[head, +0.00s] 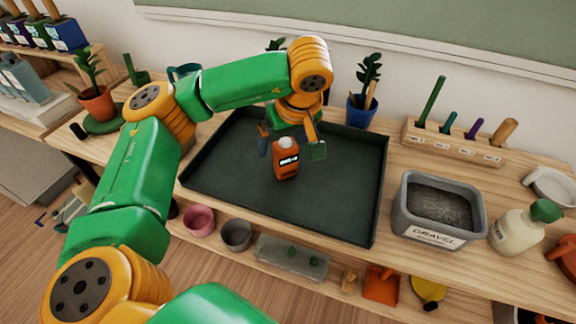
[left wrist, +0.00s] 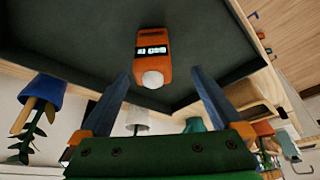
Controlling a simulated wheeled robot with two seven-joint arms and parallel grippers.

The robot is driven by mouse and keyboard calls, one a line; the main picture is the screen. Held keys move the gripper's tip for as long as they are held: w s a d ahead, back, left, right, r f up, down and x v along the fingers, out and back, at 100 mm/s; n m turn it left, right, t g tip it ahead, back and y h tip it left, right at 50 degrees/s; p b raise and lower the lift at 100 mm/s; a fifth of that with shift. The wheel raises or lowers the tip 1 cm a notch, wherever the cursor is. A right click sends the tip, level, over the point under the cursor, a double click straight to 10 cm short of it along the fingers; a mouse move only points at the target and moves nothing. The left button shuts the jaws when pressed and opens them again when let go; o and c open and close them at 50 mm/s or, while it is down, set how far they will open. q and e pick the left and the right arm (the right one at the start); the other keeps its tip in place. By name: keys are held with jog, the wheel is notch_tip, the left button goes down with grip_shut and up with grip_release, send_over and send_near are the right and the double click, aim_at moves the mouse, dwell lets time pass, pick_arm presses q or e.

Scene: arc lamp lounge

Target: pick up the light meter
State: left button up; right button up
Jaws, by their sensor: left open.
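The light meter (head: 286,166) is a small orange block with a dark display and a white dome on top. It stands upright on the dark tray (head: 340,205), near the tray's middle. My left gripper (head: 290,148) is open and empty above it, with one finger to each side of the meter in the head view. In the left wrist view the meter (left wrist: 152,45) sits just past the open fingertips (left wrist: 160,76), its white dome toward the gap between them. No finger is seen touching it. My right gripper is not in view.
A grey gravel bin (head: 438,210) stands right of the tray. A potted plant (head: 364,100) and a wooden tool block (head: 458,138) are behind it. A pink pot (head: 199,220) and a grey pot (head: 236,235) are below the tray's front edge. The tray around the meter is bare.

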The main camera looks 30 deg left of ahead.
aim_at(284, 159)
pick_arm(q)
notch_tip(284, 159, down, 2)
jog(key=shift+w+f+b, duration=0.15)
jog(key=shift+f+b, duration=0.1)
jog(key=shift+b, duration=0.35)
jog(key=x, duration=0.2)
jog(key=p+x, duration=0.1)
jog(key=x, duration=0.4)
jog(key=shift+w+d, duration=0.2)
jog(key=shift+w, duration=0.15)
grip_shut()
jog(key=shift+r, duration=0.15)
